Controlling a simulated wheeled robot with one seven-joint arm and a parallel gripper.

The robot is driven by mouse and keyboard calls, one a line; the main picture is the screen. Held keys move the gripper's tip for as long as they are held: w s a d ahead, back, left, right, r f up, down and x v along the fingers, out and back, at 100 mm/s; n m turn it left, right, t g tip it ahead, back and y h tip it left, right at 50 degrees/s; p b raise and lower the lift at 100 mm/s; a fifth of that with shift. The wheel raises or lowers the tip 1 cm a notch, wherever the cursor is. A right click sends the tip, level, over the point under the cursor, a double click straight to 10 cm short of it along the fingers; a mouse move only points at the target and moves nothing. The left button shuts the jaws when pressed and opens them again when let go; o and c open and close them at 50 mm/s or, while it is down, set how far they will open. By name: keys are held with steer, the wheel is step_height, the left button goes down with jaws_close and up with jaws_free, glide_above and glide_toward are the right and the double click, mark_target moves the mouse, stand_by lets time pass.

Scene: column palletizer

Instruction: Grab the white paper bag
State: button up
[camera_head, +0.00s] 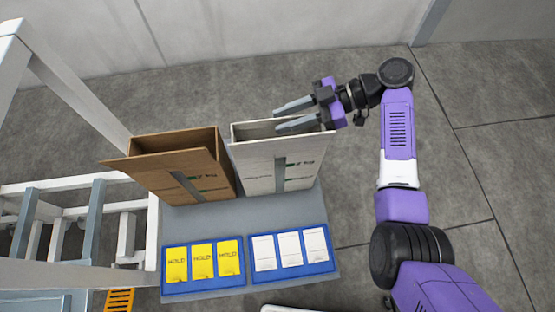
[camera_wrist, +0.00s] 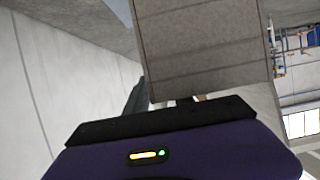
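The white paper bag (camera_head: 276,165) stands upright and open on a grey surface, with a dark strip and green print on its front. My gripper (camera_head: 277,119) comes from the right at the bag's top. Its two fingers are apart, with a visible gap. One finger overlaps the bag's mouth and the other shows just beyond the back rim. I cannot tell whether either touches the bag. In the wrist view a large grey-beige panel fills the upper middle beyond the dark fingers; I cannot tell which thing it is.
A brown paper bag (camera_head: 178,170) stands close on the left. In front lie a blue tray with yellow cards (camera_head: 202,290) and a blue tray with white cards (camera_head: 292,268). A white and grey frame (camera_head: 75,98) rises on the left. Floor behind the bags is clear.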

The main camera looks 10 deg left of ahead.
steer(key=shift+a+f, duration=0.1)
steer(key=shift+a, duration=0.1)
jaws_close()
stand_by(1.3)
